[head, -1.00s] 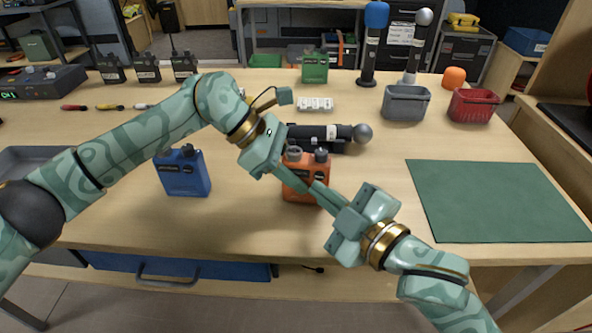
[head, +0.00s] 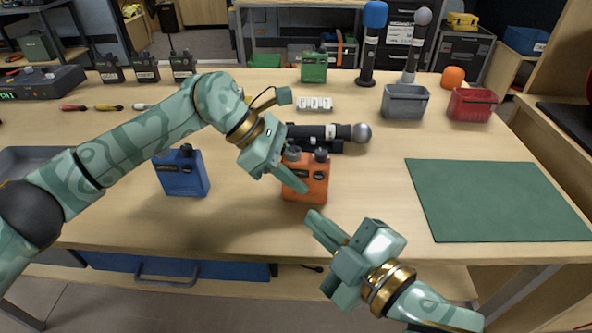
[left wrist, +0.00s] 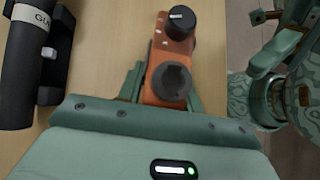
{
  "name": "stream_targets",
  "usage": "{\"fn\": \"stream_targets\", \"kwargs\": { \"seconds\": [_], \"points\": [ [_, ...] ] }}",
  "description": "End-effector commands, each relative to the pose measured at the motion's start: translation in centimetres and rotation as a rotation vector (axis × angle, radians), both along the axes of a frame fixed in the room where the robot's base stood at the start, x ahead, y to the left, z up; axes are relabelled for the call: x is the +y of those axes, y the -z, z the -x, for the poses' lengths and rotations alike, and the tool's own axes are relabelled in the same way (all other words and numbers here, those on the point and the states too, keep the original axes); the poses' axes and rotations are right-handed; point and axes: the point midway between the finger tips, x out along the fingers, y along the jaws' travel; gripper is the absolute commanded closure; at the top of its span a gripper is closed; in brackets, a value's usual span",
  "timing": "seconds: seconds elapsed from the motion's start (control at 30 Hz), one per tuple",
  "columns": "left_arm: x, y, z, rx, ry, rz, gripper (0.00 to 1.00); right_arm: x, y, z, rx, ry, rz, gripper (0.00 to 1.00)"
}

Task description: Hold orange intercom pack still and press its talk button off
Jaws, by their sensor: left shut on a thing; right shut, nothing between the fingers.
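The orange intercom pack (head: 312,183) stands upright near the table's front edge, with dark knobs on top. My left gripper (head: 296,181) is shut on it, with one finger across its front in the head view. In the left wrist view the pack (left wrist: 160,58) shows from above between my fingers, with two dark knobs and small pale marks on its top. I cannot tell which part is the talk button or its state. My right gripper (head: 314,222) is shut and empty, in front of and below the pack, apart from it.
A blue pack (head: 183,174) stands to the left. A black microphone (head: 325,134) lies on a stand just behind the orange pack. A green mat (head: 495,200) lies at right, with grey (head: 405,103) and red (head: 472,105) bins behind it. The table front between blue and orange packs is clear.

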Motion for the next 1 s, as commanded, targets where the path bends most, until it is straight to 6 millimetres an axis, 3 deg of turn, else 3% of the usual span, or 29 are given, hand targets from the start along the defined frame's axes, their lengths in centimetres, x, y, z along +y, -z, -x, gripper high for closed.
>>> {"fn": "stream_targets", "kwargs": {
  "seconds": [0.07,0.1,0.17,0.2,0.57,1.0],
  "points": [
    [0.0,0.0,0.0,0.001,-0.001,0.0,0.9,0.0,0.0,0.0,0.0,-0.001,0.0,1.0],
    [0.0,0.0,0.0,0.001,-0.001,0.0,0.59,0.0,0.0,0.0,0.0,-0.001,0.0,1.0],
    [0.0,0.0,0.0,0.001,-0.001,0.0,0.43,0.0,0.0,0.0,0.0,-0.001,0.0,1.0],
    [0.0,0.0,0.0,0.0,0.0,0.0,0.39,0.0,0.0,0.0,0.0,-0.001,0.0,1.0],
    [0.7,-0.7,-0.2,-0.002,-0.002,-0.001,0.39,0.0,0.0,0.0,-0.001,0.0,-0.001,1.0],
    [7.1,-7.3,-0.9,-0.002,-0.004,-0.001,0.39,0.0,0.0,0.0,-0.001,0.0,-0.001,1.0]
  ]
}}
